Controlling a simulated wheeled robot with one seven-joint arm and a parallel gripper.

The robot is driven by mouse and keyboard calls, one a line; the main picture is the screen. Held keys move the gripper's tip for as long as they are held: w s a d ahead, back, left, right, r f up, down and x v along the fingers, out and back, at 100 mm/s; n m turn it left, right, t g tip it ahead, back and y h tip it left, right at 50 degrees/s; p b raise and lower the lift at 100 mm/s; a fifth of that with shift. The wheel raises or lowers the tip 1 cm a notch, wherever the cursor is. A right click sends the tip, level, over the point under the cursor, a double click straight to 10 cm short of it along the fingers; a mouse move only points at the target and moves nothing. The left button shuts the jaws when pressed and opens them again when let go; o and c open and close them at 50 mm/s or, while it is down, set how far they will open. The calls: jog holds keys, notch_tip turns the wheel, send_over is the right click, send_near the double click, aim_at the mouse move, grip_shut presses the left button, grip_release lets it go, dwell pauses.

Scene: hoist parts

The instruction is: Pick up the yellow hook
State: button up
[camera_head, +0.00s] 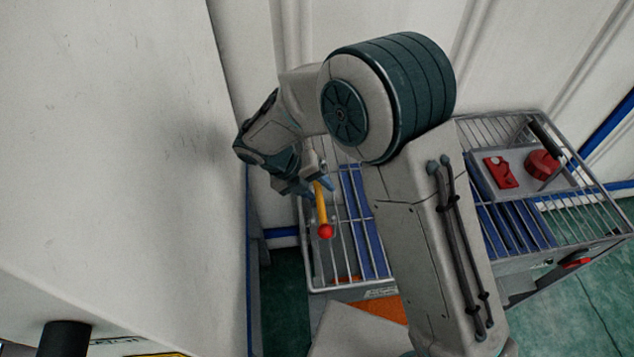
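The yellow hook (320,205) shows as a yellow bar with a red ball at its lower end. Its upper end lies between the fingers of my gripper (316,182), which appears shut on it. The hook points down in front of the left part of a wire cart (350,289). The fingers are small and partly covered by my wrist, and the hook's top is hidden. I cannot tell for sure how far the hook is above the cart.
A grey tray (556,184) on the cart's right holds a red plate (500,172) and a red round part (541,164). Blue slats (366,225) line the cart. A white wall surface (110,130) stands close on the left. My arm covers the cart's middle.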

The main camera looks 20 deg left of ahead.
aim_at(320, 187)
jog(key=shift+d+f, duration=0.2)
jog(key=shift+f, duration=0.05)
grip_shut()
jog(key=shift+w+r, duration=0.1)
jog(key=shift+r, duration=0.1)
jog(key=shift+w+d+r+b, duration=0.1)
jog(key=shift+d+r+b, duration=0.1)
jog(key=shift+b, duration=0.2)
notch_tip(320, 187, up, 6)
jog(key=shift+a+f+b, duration=0.1)
jog(key=shift+b, duration=0.3)
jog(key=w+d+b, duration=0.1)
jog(key=w+d, duration=0.3)
jog(key=d, duration=0.4)
jog(key=w+d+b, duration=0.2)
jog(key=w+d, duration=0.3)
jog(key=d, duration=0.4)
jog(key=shift+w+d+r, duration=0.15)
jog(key=shift+w+r, duration=0.05)
jog(key=shift+r, duration=0.05)
